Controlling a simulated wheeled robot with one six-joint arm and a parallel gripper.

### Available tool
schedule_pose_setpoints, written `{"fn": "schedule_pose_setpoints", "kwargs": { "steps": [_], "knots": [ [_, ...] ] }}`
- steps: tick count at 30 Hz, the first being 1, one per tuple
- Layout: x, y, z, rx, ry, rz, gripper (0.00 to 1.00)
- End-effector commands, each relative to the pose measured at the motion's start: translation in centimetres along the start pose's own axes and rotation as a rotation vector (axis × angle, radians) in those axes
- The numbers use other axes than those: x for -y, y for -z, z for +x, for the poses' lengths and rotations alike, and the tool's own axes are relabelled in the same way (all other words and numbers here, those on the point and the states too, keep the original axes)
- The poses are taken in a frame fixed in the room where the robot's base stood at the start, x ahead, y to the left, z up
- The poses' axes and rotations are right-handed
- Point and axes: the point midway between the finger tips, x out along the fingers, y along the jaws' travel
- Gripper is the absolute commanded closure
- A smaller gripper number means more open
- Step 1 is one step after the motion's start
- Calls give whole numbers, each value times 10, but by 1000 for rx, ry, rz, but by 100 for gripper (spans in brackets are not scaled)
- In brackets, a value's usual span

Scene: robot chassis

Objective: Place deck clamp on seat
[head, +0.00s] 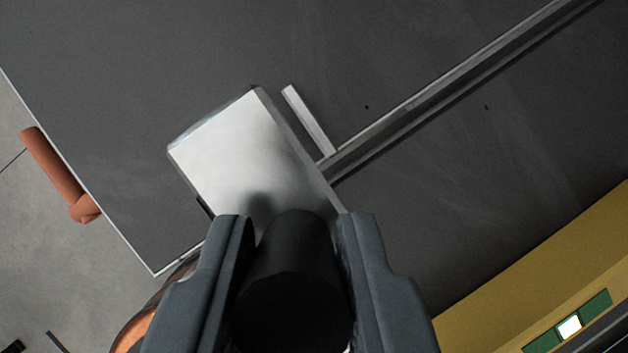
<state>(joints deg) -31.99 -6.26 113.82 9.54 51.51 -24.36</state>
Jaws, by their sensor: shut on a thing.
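My gripper (294,222) comes in from the bottom edge, its two grey jaws shut on a black cylindrical part (292,285), which I take to be the deck clamp's grip. A pale metal block (232,150) lies just beyond the jaws, with a soft shadow beside the cylinder's end. I cannot tell whether block and cylinder are joined, or whether the block touches the dark deck (420,60). A short light strip (308,121) stands close to the block's right side, meeting a long grey rail (440,97). No part is clearly recognisable as the seat.
An orange-brown bent bar (58,175) is outside the deck's left edge, over grey floor (22,225). An orange and dark rounded part (140,325) shows at lower left. A yellow surface (560,255) with a green panel (545,342) is at lower right.

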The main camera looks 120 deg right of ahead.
Motion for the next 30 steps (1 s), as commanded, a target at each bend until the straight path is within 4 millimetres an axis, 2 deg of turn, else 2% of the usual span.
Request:
{"fn": "schedule_pose_setpoints", "kwargs": {
  "steps": [3,11,18,30],
  "knots": [
    [0,-7,16,1,0,1,100],
    [0,-13,32,1,0,0,100],
    [0,-24,58,1,-1,0,100],
    [0,-26,62,0,0,0,100]
  ]
}}
